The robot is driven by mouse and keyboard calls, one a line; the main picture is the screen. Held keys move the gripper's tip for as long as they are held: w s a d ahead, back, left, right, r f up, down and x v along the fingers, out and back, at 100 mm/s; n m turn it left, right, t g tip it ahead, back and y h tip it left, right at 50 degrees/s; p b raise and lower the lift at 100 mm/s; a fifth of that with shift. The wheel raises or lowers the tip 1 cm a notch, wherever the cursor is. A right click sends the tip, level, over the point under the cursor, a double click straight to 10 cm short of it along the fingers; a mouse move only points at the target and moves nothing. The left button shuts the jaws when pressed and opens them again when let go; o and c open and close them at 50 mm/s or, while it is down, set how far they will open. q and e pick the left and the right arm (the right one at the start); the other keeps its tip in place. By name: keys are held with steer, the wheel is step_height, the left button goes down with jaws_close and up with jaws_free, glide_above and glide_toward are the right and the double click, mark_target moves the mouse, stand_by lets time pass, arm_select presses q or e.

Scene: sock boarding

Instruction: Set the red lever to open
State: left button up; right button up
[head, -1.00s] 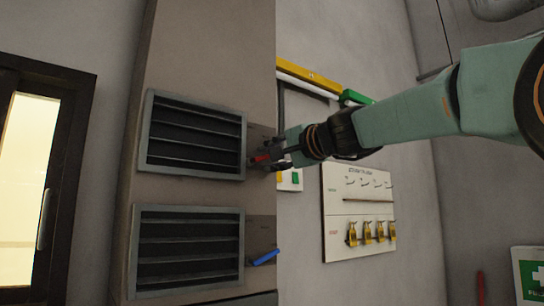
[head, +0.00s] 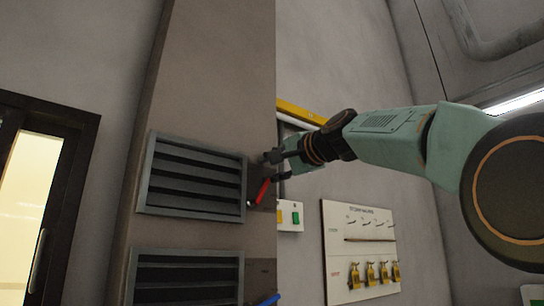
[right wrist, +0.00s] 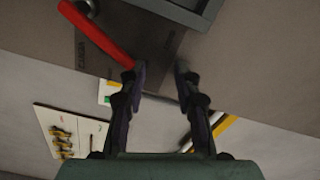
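The red lever (head: 262,190) is on a dark plate beside the upper louvred vent, on the brown cabinet. In the head view it slants up and right from its lower end. In the right wrist view the red lever (right wrist: 97,35) runs from its pivot at the upper left down to the left fingertip. My right gripper (head: 276,165) is at the lever's upper end. Its two fingers (right wrist: 161,72) stand apart with nothing between them; the lever's tip is beside the left finger, and I cannot tell whether they touch. My left gripper is not in view.
The upper vent (head: 192,176) is left of the lever, and a blue lever (head: 266,299) is below. On the wall to the right are a small box with yellow and green buttons (head: 289,217) and a white board (head: 338,232) with several yellow padlocks. A dark-framed door (head: 70,140) is far left.

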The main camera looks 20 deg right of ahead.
steer(key=shift+r, duration=1.35)
steer(key=shift+s+r, duration=0.1)
steer(key=shift+r, duration=0.05)
